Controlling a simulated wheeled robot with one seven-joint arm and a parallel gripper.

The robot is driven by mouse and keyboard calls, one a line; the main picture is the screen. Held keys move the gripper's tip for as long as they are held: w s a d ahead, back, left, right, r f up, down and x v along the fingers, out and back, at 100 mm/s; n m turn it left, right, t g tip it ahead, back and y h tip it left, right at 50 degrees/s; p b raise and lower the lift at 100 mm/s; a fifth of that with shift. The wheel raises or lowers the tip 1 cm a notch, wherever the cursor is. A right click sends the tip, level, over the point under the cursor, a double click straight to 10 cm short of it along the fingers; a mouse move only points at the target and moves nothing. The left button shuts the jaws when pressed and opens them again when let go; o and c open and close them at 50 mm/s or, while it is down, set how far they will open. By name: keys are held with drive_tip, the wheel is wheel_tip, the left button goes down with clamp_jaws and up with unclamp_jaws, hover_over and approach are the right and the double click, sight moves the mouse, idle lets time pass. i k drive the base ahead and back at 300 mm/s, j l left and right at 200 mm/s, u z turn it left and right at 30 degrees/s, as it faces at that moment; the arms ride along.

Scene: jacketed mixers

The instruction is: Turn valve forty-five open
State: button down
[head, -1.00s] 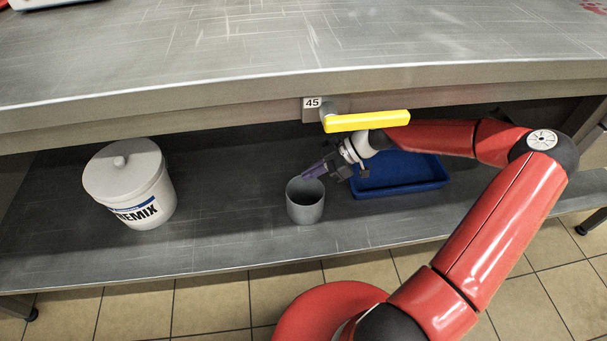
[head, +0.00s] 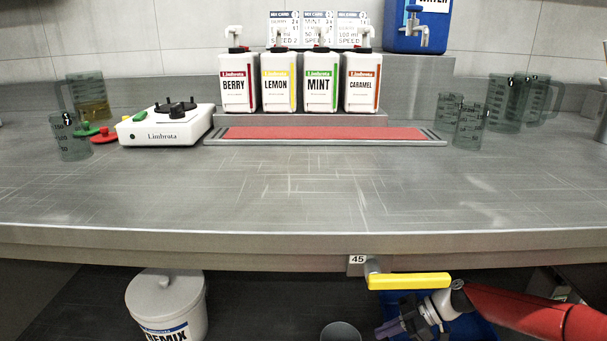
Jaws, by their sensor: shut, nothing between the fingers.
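The valve has a yellow lever handle (head: 410,281) that lies level, pointing right along the counter's front edge. Its grey pivot (head: 372,268) is at the left end, beside a small tag marked 45 (head: 357,259). My gripper (head: 388,329) is just below the handle, shut and empty, and apart from it in the picture. My red arm reaches in from the right. The lower part of my gripper is near the picture's bottom edge.
A grey cup (head: 340,332), a white lidded bucket (head: 166,303) and a blue tray (head: 475,328) are under the counter. On top stand a white mixer base (head: 165,130), several syrup bottles, clear jugs and a blue water tank (head: 418,25). The front counter top is clear.

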sight(376, 279)
drive_tip(key=k, duration=0.9)
